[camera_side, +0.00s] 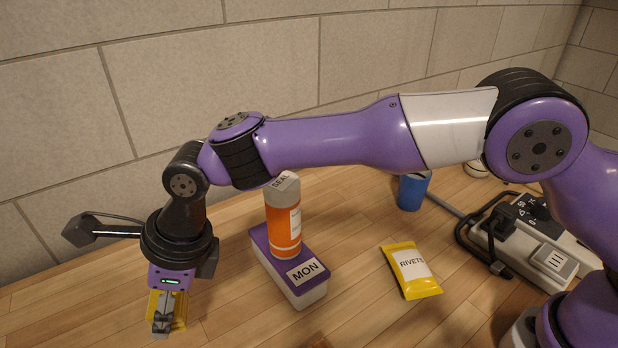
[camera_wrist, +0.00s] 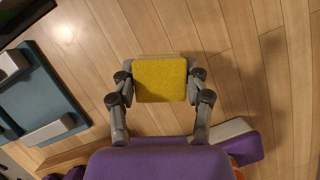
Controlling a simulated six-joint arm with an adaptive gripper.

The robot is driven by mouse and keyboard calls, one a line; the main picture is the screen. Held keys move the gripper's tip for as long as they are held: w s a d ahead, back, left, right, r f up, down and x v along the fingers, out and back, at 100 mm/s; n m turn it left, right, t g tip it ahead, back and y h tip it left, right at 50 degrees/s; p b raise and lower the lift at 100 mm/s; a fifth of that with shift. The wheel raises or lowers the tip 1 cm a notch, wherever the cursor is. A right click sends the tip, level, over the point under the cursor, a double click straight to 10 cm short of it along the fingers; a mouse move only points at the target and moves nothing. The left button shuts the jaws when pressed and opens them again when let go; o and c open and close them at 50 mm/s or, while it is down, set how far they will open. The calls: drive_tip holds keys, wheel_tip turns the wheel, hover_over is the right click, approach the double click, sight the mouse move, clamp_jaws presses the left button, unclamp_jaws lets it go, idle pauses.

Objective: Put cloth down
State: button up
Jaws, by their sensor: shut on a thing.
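A yellow folded cloth (camera_wrist: 161,80) sits between the two fingers of my gripper (camera_wrist: 160,88) in the wrist view. My gripper is shut on it, with a finger against each side. In the side view my gripper (camera_side: 162,322) points down at the lower left, and parts of the yellow cloth (camera_side: 179,312) show behind and beside the fingers. The cloth is low over the wooden table; I cannot tell whether it touches the wood.
A purple-lidded box (camera_side: 303,292) labelled MON stands right of my gripper, with an orange bottle (camera_side: 283,228) on it. A blue-grey tray (camera_wrist: 58,88) lies left in the wrist view.

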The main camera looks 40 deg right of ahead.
sight(187, 339)
wheel_tip(187, 339, down, 6)
drive_tip(key=shift+f, duration=0.1)
idle(0.4)
drive_tip(key=o, duration=1.2)
drive_tip(key=shift+f, duration=0.1)
drive_tip(key=shift+o, duration=0.2)
drive_tip(key=v, duration=1.2)
drive_tip(key=w+d+r+n+t, duration=0.1)
drive_tip(key=d+r+n, duration=0.2)
drive_tip(key=d, duration=0.3)
drive_tip(key=d+r+n+t, duration=0.1)
drive_tip(key=d+r+n, duration=0.25)
drive_tip(key=d, duration=0.35)
drive_tip(key=s+d+n+t+h, duration=0.1)
drive_tip(key=s+d+n+h, duration=0.1)
drive_tip(key=s+d+n, duration=0.4)
drive_tip(key=s+d+n+h, duration=0.2)
drive_tip(key=s+d+n, duration=0.4)
drive_tip(key=d+n, duration=0.4)
drive_tip(key=d+f, duration=0.1)
drive_tip(key=d, duration=0.4)
drive_tip(key=shift+t, duration=0.4)
